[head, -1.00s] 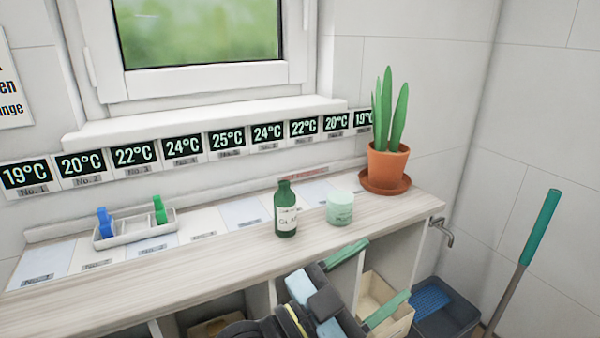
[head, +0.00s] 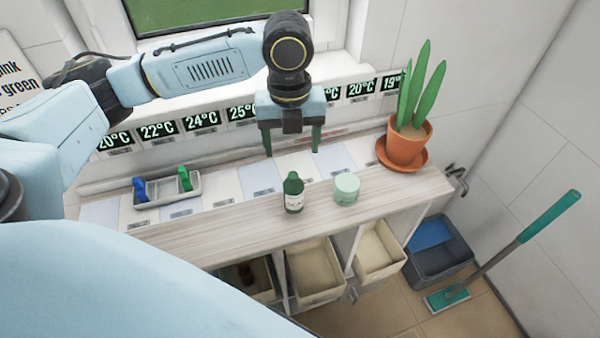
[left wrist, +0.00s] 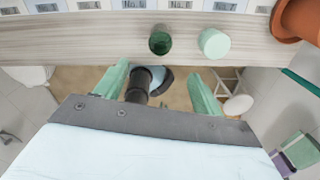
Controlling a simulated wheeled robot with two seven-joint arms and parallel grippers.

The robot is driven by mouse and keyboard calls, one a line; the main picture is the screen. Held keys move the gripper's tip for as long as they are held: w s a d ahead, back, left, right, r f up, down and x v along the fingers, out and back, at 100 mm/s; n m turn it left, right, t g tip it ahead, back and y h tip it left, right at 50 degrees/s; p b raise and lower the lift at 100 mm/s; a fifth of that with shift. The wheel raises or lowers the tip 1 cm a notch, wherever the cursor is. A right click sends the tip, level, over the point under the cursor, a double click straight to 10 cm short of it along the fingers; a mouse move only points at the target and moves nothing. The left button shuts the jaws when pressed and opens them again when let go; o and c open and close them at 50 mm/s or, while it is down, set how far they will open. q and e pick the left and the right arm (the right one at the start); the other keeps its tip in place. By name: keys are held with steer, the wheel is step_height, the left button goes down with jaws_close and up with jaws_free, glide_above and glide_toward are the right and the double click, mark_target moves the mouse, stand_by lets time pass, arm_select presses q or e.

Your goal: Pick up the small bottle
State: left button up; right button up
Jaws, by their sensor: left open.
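The small bottle (head: 293,193) is dark green with a white label and stands upright on the wooden shelf. In the left wrist view the bottle (left wrist: 160,41) shows from above, beyond the fingertips. My left gripper (head: 292,153) is open and empty, fingers pointing down, and appears above the bottle in the head view. In the left wrist view its green fingers (left wrist: 158,72) are spread, with the shelf's front edge beyond them. It is apart from the bottle. My right gripper is not in view.
A pale green jar (head: 346,188) stands close to the bottle's right. A potted cactus (head: 407,145) is at the shelf's right end. A white tray (head: 168,190) with blue and green clips is at left. Open bins (head: 315,268) sit below.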

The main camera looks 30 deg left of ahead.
mark_target(293, 184)
arm_select(q)
step_height(293, 184, down, 7)
steer(key=shift+s+a+b, duration=0.1)
steer(key=shift+s+b, duration=0.05)
steer(key=shift+b, duration=0.25)
steer(key=shift+w+f, duration=0.2)
steer(key=shift+f, duration=2.85)
steer(key=shift+c, duration=0.2)
steer(key=c, duration=1.1)
steer(key=shift+o, duration=0.2)
steer(key=shift+r, duration=0.1)
